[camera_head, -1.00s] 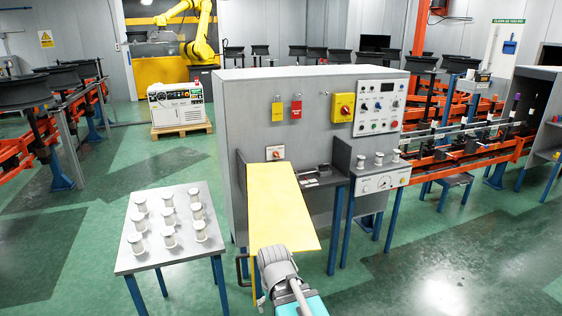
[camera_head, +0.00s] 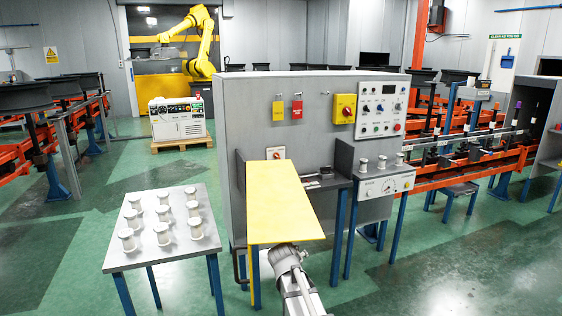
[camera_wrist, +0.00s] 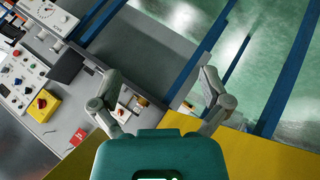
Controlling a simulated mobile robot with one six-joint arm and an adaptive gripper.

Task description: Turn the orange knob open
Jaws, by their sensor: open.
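The orange knob (camera_head: 276,153) sits on a small white plate on the grey cabinet, just above the back of the yellow panel. It also shows in the wrist view, where the plate with the knob (camera_wrist: 120,110) is partly covered by my left finger. My gripper (camera_wrist: 160,80) is open with nothing between its fingers, and is apart from the knob. In the head view my wrist is at the front edge of the yellow panel (camera_head: 283,205), and my fingers are hidden there.
A yellow box with a red knob (camera_head: 346,112) and a button panel (camera_head: 381,105) are higher on the cabinet (camera_head: 240,110). A table with white spools (camera_head: 125,255) stands at left.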

